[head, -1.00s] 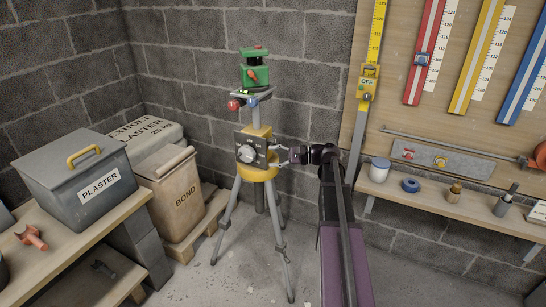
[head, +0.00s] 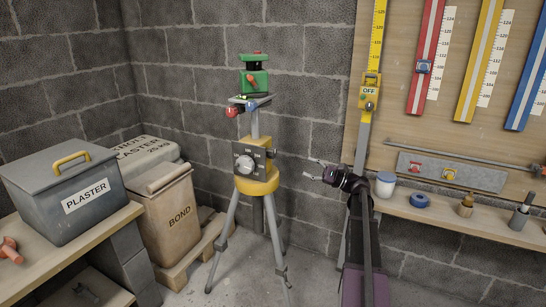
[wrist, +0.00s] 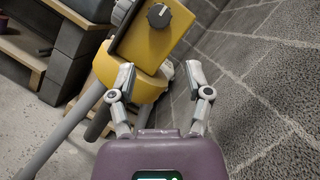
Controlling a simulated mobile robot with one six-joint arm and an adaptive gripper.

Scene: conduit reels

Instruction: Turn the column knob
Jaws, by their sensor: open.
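The column knob, a round pale dial (head: 245,164), sits on the dark front plate of the yellow head (head: 258,186) of a grey tripod. In the wrist view a dark knob with a white mark (wrist: 158,16) shows on a yellow box face above the round yellow base; I cannot tell whether it is the same knob. My gripper (head: 313,169) is open and empty, to the right of the tripod head and apart from it. In the wrist view my gripper (wrist: 161,82) has its fingers spread below the yellow box, with a clear gap between them.
A green instrument (head: 255,78) tops the tripod, with red and blue knobs below it. A shelf (head: 470,230) with small pots and a wall rail (head: 378,50) are right. The block wall is close behind.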

